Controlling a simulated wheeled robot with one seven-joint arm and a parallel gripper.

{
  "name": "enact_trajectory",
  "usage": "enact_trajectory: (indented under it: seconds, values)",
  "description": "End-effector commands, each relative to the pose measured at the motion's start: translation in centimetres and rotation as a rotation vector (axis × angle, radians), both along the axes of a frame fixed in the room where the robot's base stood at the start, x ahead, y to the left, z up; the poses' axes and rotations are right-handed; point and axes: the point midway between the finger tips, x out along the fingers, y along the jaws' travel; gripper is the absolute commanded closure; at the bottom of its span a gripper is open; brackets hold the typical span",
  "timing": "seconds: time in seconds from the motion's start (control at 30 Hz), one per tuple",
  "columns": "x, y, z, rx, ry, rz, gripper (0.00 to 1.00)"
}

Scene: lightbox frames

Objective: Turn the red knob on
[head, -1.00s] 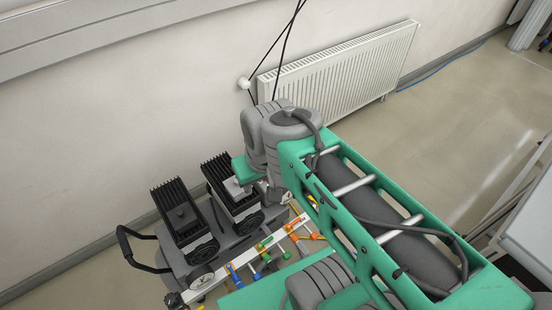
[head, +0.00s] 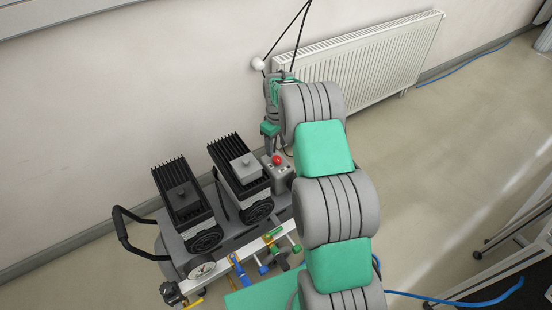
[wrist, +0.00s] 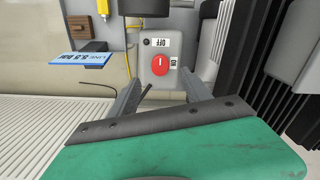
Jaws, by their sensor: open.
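The red knob (head: 277,160) sits on a small grey switch box (head: 281,174) at the right end of the compressor. In the wrist view the round red knob (wrist: 160,66) carries a short white mark. An OFF label is above it and another label, apparently ON, is to its right. My gripper (wrist: 163,92) is open, with its two fingers spread on either side below the knob. Nothing is between the fingers, and they do not appear to touch the knob. In the head view my gripper (head: 269,142) is beside the knob, partly hidden by my arm.
Two black finned motor units (head: 183,205) stand on the compressor, one close to the switch box. A pressure gauge (head: 202,269) and several coloured valves (head: 270,237) line its front. A white radiator (head: 375,62) is on the wall behind. A blue tag (wrist: 88,57) hangs left of the knob.

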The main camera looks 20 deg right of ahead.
Motion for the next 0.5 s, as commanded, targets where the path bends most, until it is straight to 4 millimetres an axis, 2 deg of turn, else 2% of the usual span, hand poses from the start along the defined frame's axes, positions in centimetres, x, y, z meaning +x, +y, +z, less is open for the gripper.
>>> enact_trajectory:
  seconds: [0.1, 0.23, 0.37, 0.5]
  values:
    - [-0.2, 0.1, -2.5, 0.001, 0.005, 0.0, 0.43]
    - [-0.1, 0.1, -4.8, 0.0, 0.004, -0.001, 0.43]
    - [-0.1, 0.1, -5.9, 0.0, 0.001, -0.001, 0.43]
    - [-0.1, 0.1, -6.1, 0.0, 0.001, -0.001, 0.43]
